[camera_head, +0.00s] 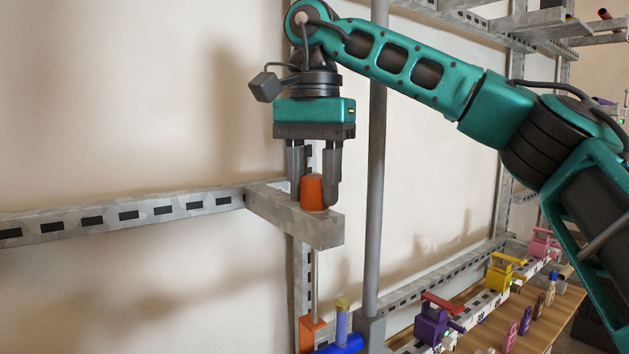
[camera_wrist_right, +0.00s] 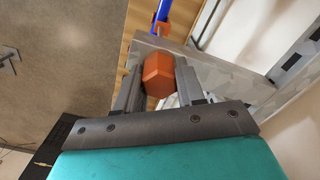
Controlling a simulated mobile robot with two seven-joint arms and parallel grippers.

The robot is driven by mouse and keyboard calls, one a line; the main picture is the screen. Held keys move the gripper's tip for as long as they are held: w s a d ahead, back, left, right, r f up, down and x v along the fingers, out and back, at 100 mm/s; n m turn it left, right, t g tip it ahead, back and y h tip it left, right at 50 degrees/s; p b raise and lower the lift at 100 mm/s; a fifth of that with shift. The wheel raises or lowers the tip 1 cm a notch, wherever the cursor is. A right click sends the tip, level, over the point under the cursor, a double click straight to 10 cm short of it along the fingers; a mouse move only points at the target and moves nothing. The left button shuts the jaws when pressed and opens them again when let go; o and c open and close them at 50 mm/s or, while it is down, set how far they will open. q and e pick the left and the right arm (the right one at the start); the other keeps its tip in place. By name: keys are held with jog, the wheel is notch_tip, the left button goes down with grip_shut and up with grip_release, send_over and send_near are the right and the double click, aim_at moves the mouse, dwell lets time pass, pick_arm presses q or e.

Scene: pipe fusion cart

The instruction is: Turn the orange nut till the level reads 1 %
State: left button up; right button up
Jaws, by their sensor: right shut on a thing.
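The orange nut (camera_head: 312,192) stands upright on top of the grey bracket arm (camera_head: 318,230) that juts out from the wall rail. It shows as an orange hexagon (camera_wrist_right: 158,75) in the right wrist view. My right gripper (camera_head: 316,190) points straight down with one finger on each side of the nut and is shut on it. In the right wrist view the fingers (camera_wrist_right: 157,82) flank the nut. A thin rod hangs below the bracket to an orange clamp (camera_head: 310,330) by a blue pipe (camera_head: 340,345). No level reading is visible. My left gripper is not in view.
A vertical grey post (camera_head: 376,180) stands just right of the gripper. A slotted rail (camera_head: 120,217) runs along the wall at left. Purple (camera_head: 433,325), yellow (camera_head: 503,270) and pink (camera_head: 541,243) clamps line a lower rail above a wooden surface (camera_head: 540,320).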

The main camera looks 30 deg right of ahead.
aim_at(313, 176)
jog(key=shift+n, duration=0.4)
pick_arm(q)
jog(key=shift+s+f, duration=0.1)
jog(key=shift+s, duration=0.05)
pick_arm(e)
jog(key=o, duration=1)
jog(key=shift+a+r, duration=0.1)
jog(key=shift+r, duration=5.85)
jog(key=shift+s, duration=0.1)
